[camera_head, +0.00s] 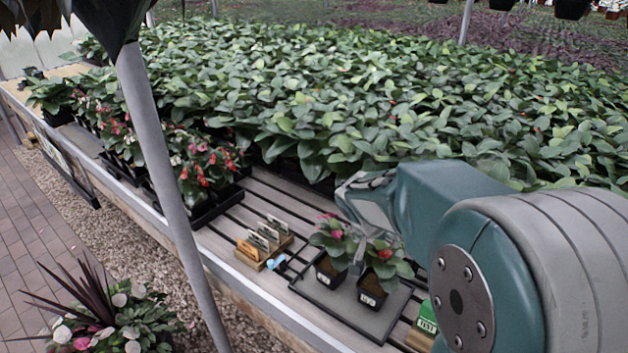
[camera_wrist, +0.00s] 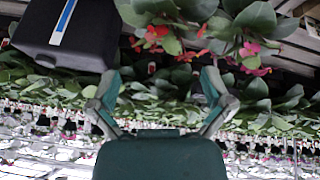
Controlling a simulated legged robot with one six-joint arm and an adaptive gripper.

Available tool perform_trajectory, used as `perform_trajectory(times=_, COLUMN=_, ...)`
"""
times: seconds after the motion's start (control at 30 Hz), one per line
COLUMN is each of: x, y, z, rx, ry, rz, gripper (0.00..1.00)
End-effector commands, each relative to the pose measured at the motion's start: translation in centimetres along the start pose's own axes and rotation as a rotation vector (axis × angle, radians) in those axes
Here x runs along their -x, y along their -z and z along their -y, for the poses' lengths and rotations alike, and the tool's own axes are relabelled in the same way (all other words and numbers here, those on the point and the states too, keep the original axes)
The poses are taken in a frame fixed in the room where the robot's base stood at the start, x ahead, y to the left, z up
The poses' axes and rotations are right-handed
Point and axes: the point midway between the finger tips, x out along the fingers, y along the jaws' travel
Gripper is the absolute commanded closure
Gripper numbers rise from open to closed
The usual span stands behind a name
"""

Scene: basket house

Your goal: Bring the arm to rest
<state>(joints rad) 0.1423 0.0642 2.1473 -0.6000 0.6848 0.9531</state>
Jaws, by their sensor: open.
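My gripper (camera_head: 358,262) is over the bench in the head view, reaching down from the teal arm among the two small potted plants. In the wrist view my gripper (camera_wrist: 160,78) shows two grey-teal fingers spread apart, with no object held between them. Red and pink flowers and leaves (camera_wrist: 165,35) show just beyond the fingers. A dark pot with a blue-and-white stripe (camera_wrist: 85,35) is at the upper left of that view. Whether the fingers touch the plants cannot be told.
Two potted plants (camera_head: 327,270) (camera_head: 371,290) stand on a dark tray (camera_head: 330,303). Small signs on a wooden block (camera_head: 262,243) and a blue item (camera_head: 278,262) lie left. A green box (camera_head: 427,318) is right. Dense foliage (camera_head: 330,90) fills the bench behind; a grey post (camera_head: 165,170) stands left.

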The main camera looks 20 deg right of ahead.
Motion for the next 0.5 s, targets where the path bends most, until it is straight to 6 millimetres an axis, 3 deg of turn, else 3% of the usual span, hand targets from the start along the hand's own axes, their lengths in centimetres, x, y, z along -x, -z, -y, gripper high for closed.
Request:
perform_trajectory(times=0.17, x=1.6, y=-0.7, z=-0.1, rx=0.021, ry=0.017, rz=-0.002, gripper=0.00)
perform_trajectory(times=0.5, x=10.6, y=-6.7, z=-1.8, rx=0.230, ry=0.182, rz=-0.008, gripper=0.00)
